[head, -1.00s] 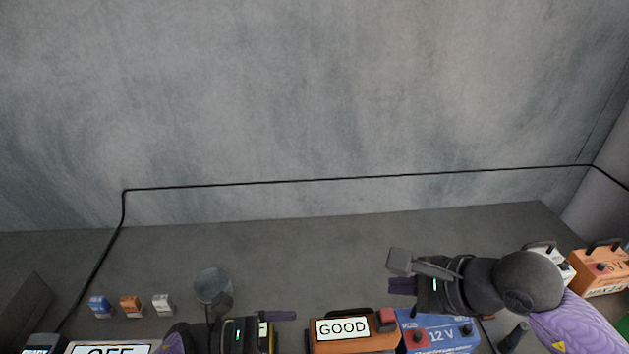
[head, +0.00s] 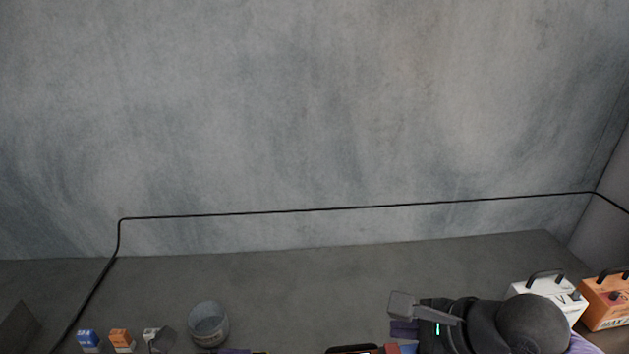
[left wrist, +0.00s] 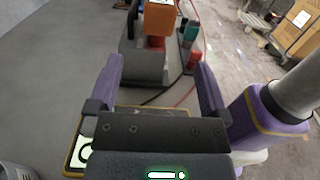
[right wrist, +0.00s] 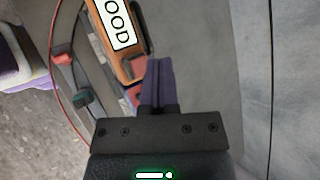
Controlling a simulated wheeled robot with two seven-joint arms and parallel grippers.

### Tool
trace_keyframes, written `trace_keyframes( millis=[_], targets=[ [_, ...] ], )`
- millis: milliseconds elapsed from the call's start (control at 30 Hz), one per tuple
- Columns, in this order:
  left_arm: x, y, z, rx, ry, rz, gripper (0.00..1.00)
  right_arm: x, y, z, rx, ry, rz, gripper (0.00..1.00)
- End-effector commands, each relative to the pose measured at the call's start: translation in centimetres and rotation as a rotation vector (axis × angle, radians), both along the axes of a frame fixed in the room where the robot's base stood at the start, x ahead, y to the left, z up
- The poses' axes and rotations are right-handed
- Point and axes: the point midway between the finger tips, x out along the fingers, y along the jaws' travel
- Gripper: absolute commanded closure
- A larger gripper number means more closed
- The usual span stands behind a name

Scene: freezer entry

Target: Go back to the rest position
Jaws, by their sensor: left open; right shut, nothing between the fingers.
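My right gripper (head: 403,312) is at the lower right of the head view, above the grey worktop. In the right wrist view its two purple fingers (right wrist: 158,72) lie together with nothing between them. An orange unit with a display ending in "OOD" (right wrist: 118,22) is just beyond them, to the upper left. My left gripper (head: 236,351) barely shows at the bottom edge of the head view. In the left wrist view its purple fingers (left wrist: 157,75) stand wide apart and empty. Part of an orange unit (left wrist: 160,18) is beyond them.
A grey bucket (head: 209,326) stands on the worktop near small blue (head: 88,339) and orange (head: 120,338) boxes. A white handled box (head: 565,293) and an orange handled box (head: 606,301) stand at the right. The worktop middle is clear. A black cable (head: 300,210) runs along the wall.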

Motion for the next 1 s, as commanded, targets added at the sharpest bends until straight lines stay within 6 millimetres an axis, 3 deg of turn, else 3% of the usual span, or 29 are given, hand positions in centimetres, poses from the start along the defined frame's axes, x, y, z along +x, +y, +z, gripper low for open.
trace_keyframes(
  millis=[33,200,567,800,1000],
  targets=[
    [-0.1,1.2,-0.7,0.005,-0.001,0.003,0.00,0.0,0.0,-1.1,0.000,0.002,0.000,1.00],
    [-0.3,3.9,-0.4,0.002,0.000,0.000,0.00,0.0,0.0,-2.3,0.000,0.004,0.000,1.00],
    [-0.4,4.4,0.2,0.000,0.000,0.000,0.00,0.0,0.0,-2.0,0.000,0.004,0.000,1.00],
    [-0.3,4.4,5.2,0.001,-0.007,0.000,0.00,0.0,0.0,3.1,0.001,-0.005,0.000,1.00],
    [-0.3,4.4,8.4,0.000,-0.011,0.000,0.00,0.0,0.0,6.3,0.000,-0.007,0.000,1.00]
  ],
)
